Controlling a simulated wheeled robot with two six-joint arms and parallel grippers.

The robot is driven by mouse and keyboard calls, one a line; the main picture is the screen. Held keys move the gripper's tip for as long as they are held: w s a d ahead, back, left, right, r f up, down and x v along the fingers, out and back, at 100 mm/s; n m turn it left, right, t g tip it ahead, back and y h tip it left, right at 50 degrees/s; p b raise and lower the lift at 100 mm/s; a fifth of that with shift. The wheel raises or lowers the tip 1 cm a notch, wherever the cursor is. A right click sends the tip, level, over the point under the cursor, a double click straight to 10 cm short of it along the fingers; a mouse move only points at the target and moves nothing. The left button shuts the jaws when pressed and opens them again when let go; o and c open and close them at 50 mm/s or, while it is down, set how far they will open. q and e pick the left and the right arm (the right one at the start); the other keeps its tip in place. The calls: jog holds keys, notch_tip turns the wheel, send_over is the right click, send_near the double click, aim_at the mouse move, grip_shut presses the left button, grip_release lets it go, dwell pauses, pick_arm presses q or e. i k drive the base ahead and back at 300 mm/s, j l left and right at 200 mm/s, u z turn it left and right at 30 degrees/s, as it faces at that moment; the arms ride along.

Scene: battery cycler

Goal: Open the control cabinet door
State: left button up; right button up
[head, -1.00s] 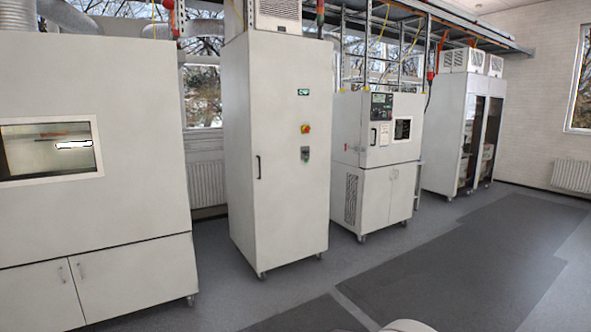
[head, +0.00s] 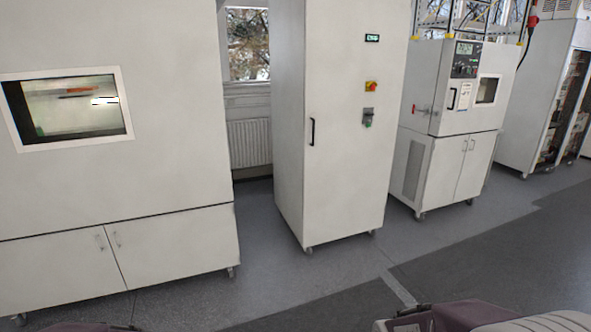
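The control cabinet (head: 340,170) is a tall, light grey cabinet on castors, left of the picture's middle-right. Its door (head: 345,80) looks shut. A dark vertical handle (head: 312,132) sits at the door's left edge. On the door's right side are a small green-lit display (head: 372,38), a red and yellow switch (head: 371,86) and a small dark lock-like panel (head: 368,117). Neither gripper is in view. Only parts of my own body show along the bottom edge.
A large chamber (head: 110,170) with a window and low doors stands at left. A smaller test chamber (head: 465,110) on castors stands right of the cabinet, with a glass-doored cabinet (head: 545,90) beyond. A radiator (head: 249,143) is behind. The grey floor (head: 330,290) in front is clear.

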aim_at(348, 164)
jog(key=i, duration=0.55)
jog(key=i+l+u, duration=0.15)
jog(key=i, duration=1)
jog(key=i+l+u, duration=0.1)
jog(key=i, duration=0.45)
jog(key=i+l+u, duration=0.1)
jog(key=i, duration=0.45)
jog(key=i+l, duration=0.3)
jog(key=i, duration=0.25)
jog(key=j+u, duration=0.05)
